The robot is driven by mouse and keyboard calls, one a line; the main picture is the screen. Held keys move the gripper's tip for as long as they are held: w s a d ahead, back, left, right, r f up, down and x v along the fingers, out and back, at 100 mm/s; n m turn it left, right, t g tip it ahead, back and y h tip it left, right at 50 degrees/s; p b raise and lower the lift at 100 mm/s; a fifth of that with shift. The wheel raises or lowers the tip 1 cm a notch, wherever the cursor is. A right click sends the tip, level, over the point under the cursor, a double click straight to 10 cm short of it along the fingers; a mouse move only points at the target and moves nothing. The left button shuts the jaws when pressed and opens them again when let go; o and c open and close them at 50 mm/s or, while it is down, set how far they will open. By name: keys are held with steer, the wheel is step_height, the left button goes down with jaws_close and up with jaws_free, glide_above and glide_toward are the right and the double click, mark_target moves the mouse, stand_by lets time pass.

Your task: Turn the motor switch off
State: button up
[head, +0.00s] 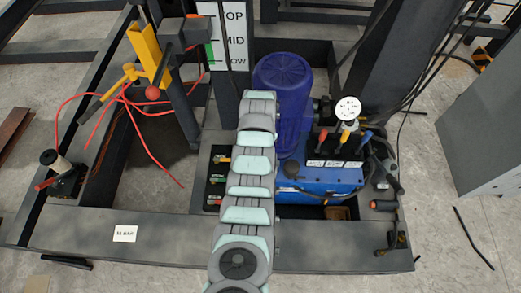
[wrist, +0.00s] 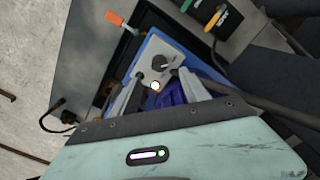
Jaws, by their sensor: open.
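In the wrist view, a round black knob (wrist: 160,62) sits on a light grey plate on a blue housing (wrist: 146,48). I take it for the motor switch; its on/off marking is too small to read. My gripper (wrist: 159,76) is open, with one grey finger on each side just below the knob. I cannot tell whether either finger touches it. In the head view, my arm hides the gripper and the knob. The blue motor (head: 283,85) stands behind my arm, above the blue power unit (head: 318,183).
Coloured levers (head: 338,145) and a pressure gauge (head: 347,108) stand right of my arm. Small coloured handles (head: 219,160) are close on its left. Red hoses (head: 120,100) hang over the frame at left. The dark steel beam (head: 170,232) crosses the front.

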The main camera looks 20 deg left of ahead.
step_height(320, 180, up, 3)
steer(key=shift+f, duration=0.15)
stand_by(0.6)
